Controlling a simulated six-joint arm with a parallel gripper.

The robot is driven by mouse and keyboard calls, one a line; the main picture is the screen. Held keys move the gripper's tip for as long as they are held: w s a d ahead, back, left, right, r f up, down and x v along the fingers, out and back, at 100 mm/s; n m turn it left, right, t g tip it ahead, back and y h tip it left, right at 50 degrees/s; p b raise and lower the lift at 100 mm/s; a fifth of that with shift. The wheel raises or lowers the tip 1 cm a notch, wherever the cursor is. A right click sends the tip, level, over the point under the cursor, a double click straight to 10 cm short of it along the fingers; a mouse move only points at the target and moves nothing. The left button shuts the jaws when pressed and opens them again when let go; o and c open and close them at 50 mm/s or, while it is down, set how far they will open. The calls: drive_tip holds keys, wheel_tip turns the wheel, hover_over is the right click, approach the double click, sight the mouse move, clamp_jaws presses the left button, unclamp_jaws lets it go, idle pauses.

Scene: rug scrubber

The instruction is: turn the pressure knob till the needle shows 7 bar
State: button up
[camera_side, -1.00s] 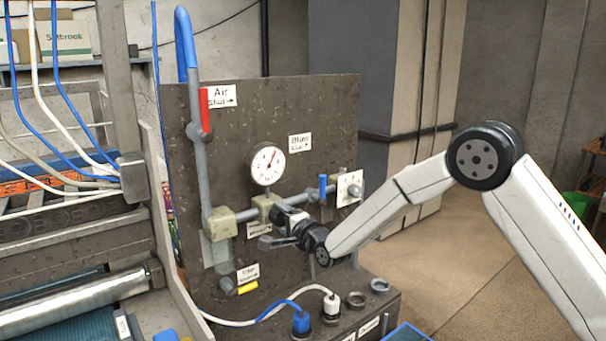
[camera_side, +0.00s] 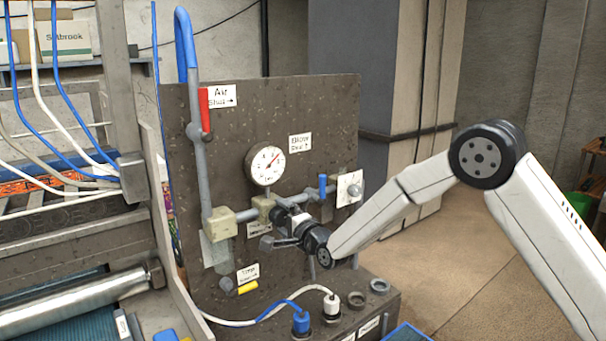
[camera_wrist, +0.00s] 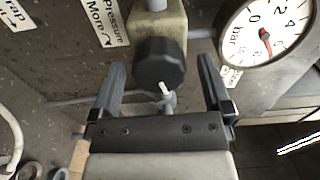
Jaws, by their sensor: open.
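The black pressure knob (camera_wrist: 160,62) has a white mark on its lower edge in the wrist view. My gripper (camera_wrist: 160,85) is open, with one finger left of the knob and one right of it, and visible gaps on both sides. In the side view my gripper (camera_side: 282,232) is just in front of the knob (camera_side: 279,214), which it partly hides. The round white gauge (camera_side: 267,165) is above the knob, its red needle pointing to the upper right. The gauge (camera_wrist: 265,32) is cut off in the wrist view; I cannot tell the needle's exact reading.
A grey pipe (camera_side: 240,214) runs along the dark panel (camera_side: 330,110). A red lever (camera_side: 206,110) is at upper left and a blue lever (camera_side: 322,186) is right of the knob. Blue (camera_side: 300,322) and white (camera_side: 331,305) plugs stand below. Open floor lies right.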

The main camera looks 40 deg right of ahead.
drive_tip(key=s, duration=0.7)
drive_tip(key=shift+s, duration=0.15)
drive_tip(key=shift+s, duration=0.1)
idle(0.4)
drive_tip(key=s, duration=0.8)
drive_tip(key=shift+s, duration=0.4)
drive_tip(key=s+d+f+n+g, duration=0.3)
drive_tip(key=s+f+n+g, duration=0.2)
drive_tip(key=s+n+g, duration=0.2)
drive_tip(key=s+d+f+n+g, duration=0.2)
drive_tip(key=s+f+n+g, duration=0.2)
drive_tip(key=s+n+g, duration=0.4)
drive_tip(key=s+n, duration=0.2)
drive_tip(key=s, duration=0.2)
drive_tip(key=shift+d+f+n, duration=0.3)
drive_tip(key=shift+d+f, duration=0.05)
drive_tip(key=shift+d, duration=0.05)
idle(1.7)
